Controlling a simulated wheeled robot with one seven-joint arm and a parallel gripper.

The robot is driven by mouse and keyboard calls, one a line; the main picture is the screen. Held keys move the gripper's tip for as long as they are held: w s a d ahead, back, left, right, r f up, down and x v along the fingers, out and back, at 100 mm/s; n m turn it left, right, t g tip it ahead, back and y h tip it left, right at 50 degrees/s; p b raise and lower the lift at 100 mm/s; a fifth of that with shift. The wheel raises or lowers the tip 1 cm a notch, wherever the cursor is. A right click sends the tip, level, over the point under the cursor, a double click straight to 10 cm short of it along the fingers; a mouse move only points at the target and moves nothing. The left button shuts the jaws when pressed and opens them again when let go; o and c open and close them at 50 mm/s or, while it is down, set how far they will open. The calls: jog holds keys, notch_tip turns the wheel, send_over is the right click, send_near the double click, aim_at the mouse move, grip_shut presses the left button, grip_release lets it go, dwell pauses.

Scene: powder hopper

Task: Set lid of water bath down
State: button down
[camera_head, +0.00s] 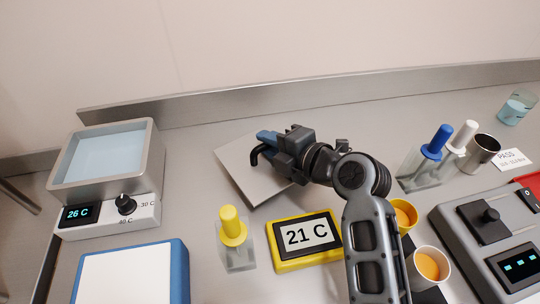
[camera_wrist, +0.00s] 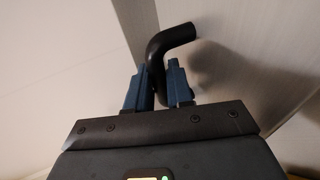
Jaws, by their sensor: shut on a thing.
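The lid (camera_head: 250,180) is a flat grey plate with a black bent handle (camera_wrist: 168,42). In the head view it lies at or just above the bench, tilted in the picture; I cannot tell whether it touches. My gripper (camera_head: 264,144) is over the lid with its blue fingers closed on the handle, and the wrist view shows the fingers (camera_wrist: 160,85) on both sides of it. The water bath (camera_head: 155,150) stands at the left, uncovered, with pale blue water inside. Its front panel reads 26 C and has a black knob. My arm hides the lid's right part.
A yellow-framed 21 C display (camera_head: 275,258), a yellow-handled tool in a clear stand (camera_head: 232,228) and a blue-edged white block (camera_head: 182,265) stand in front. Orange-filled cups (camera_head: 430,266), a blue-handled tool (camera_head: 436,140) and a metal cup (camera_head: 481,150) are at the right. A steel ledge (camera_head: 200,111) runs behind.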

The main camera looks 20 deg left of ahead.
jog(key=shift+f, duration=1.8)
jog(key=shift+f+b, duration=0.15)
jog(key=shift+b, duration=0.35)
jog(key=c, duration=1)
grip_release()
jog(key=shift+r+p, duration=0.2)
jog(key=shift+p, duration=0.25)
jog(key=v, duration=1.2)
jog(key=shift+s+f, duration=0.1)
jog(key=shift+f, duration=0.05)
